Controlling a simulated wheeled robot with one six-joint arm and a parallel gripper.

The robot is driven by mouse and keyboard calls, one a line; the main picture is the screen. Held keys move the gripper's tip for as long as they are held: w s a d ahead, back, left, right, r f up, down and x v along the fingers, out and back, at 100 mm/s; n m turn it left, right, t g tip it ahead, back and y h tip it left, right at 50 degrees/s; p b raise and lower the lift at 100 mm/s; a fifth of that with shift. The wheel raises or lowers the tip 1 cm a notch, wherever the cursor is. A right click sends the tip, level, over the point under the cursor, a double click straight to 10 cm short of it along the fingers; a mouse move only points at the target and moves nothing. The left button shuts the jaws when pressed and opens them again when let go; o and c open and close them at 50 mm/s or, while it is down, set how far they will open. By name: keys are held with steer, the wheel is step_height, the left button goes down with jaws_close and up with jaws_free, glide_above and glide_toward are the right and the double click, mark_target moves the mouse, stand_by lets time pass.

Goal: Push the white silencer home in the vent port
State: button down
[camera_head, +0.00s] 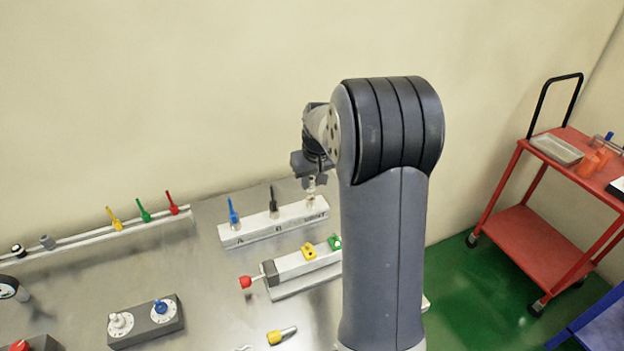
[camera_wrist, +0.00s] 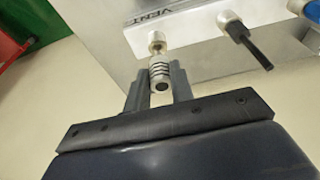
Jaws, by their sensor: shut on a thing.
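My gripper (camera_head: 314,180) is shut on the pale, ribbed silencer (camera_wrist: 159,68), one finger on each side of it in the wrist view (camera_wrist: 160,84). The silencer also shows small under my gripper in the head view (camera_head: 311,188). It is in line with the metal fitting of the vent port (camera_wrist: 156,42), at the VENT end of the white block (camera_head: 250,236). Its end meets or nearly meets the fitting; I cannot tell how deep it sits.
On the same block, a black piece (camera_head: 273,205) stands in B and a blue one (camera_head: 233,212) in A. A valve block with yellow (camera_head: 308,251) and green (camera_head: 335,242) parts lies in front. A red trolley (camera_head: 520,206) stands right.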

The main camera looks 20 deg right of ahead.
steer(key=shift+s+b+x, duration=0.2)
steer(key=shift+b+x, duration=0.35)
steer(key=shift+x, duration=0.2)
steer(key=shift+s+b+x, duration=0.15)
steer(key=shift+b+x, duration=0.4)
steer(key=shift+x, duration=0.2)
stand_by(0.3)
steer(key=c, duration=1.1)
jaws_free()
steer(key=shift+c, duration=0.2)
steer(key=shift+p+v, duration=2.25)
steer(key=shift+v, duration=1.25)
steer(key=b+v, duration=0.1)
steer(key=v, duration=0.9)
steer(key=shift+s+r+b, duration=0.2)
steer(key=shift+r+b, duration=0.1)
steer(key=shift+r, duration=0.05)
